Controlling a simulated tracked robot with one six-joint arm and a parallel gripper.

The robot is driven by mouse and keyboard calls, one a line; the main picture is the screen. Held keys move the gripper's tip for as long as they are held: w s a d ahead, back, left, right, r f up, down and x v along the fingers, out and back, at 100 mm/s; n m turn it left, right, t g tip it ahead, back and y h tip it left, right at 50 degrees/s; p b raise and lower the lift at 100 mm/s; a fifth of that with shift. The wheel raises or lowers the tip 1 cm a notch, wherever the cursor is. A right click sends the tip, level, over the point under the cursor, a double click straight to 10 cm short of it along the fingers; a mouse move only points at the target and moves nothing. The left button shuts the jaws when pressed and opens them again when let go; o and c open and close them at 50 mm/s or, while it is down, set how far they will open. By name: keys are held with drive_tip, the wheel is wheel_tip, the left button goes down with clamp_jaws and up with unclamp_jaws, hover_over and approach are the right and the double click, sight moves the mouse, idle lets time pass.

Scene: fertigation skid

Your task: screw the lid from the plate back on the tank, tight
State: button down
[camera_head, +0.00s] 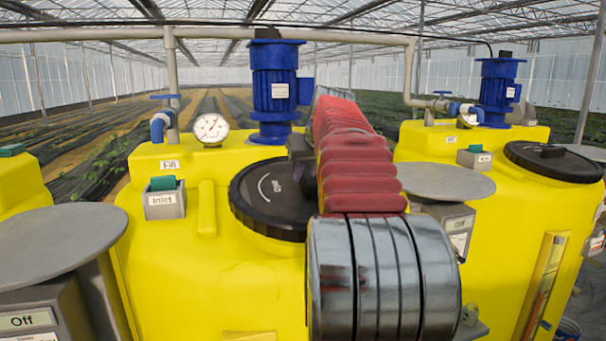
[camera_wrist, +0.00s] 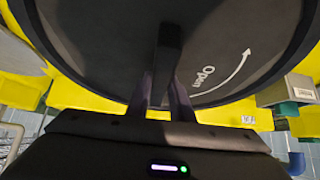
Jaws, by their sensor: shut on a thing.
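My gripper (camera_wrist: 166,88) is shut on the lid's raised grip bar (camera_wrist: 168,45), one finger on each side. In the head view my gripper (camera_head: 303,172) is partly hidden by my red arm, which also covers the lid's right side.
Grey round plates stand at left (camera_head: 60,240) and right (camera_head: 445,180), bare where visible. A blue motor (camera_head: 274,90), a pressure gauge (camera_head: 210,129) and an inlet box (camera_head: 165,200) stand around the lid. The right tank has its own black lid (camera_head: 555,160).

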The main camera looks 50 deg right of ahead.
drive_tip(key=shift+w+f, duration=0.15)
drive_tip(key=shift+f, duration=0.7)
idle(0.9)
idle(0.6)
drive_tip(key=c, duration=1.9)
unclamp_jaws()
drive_tip(key=o, duration=0.4)
drive_tip(key=shift+f, duration=0.1)
drive_tip(key=shift+o, duration=0.2)
drive_tip(key=shift+f, duration=0.2)
drive_tip(key=o, duration=0.3)
drive_tip(key=shift+r, duration=0.1)
clamp_jaws()
